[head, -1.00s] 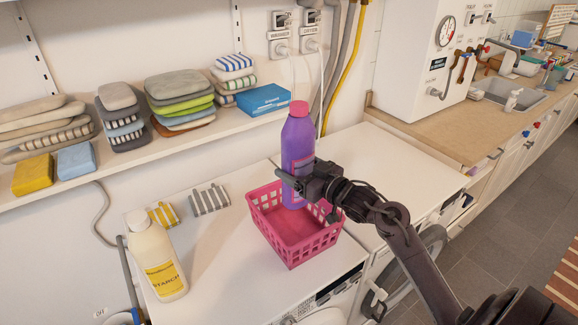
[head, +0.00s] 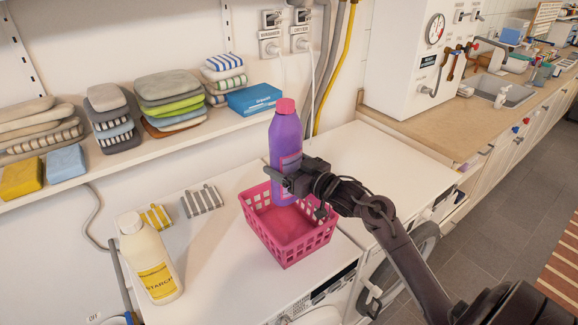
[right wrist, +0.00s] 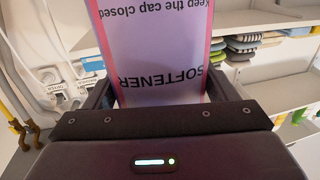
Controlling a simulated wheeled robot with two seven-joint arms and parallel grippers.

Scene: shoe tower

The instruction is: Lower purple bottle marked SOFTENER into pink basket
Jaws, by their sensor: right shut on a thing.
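The purple bottle (head: 285,142) with a pink cap stands upright in the head view, its lower end inside the outline of the pink basket (head: 290,247). Whether its base touches the basket floor cannot be told. My right gripper (head: 286,184) is shut around the bottle's lower half. In the right wrist view, the bottle's label (right wrist: 152,50) reads SOFTENER upside down between the fingers. The basket sits on a white machine top and is otherwise empty as far as I can see. My left gripper is not in view.
A cream STARCH bottle (head: 150,258) stands left of the basket. The shelf above holds folded towels (head: 172,102) and a blue box (head: 254,99). The white top right of the basket is clear.

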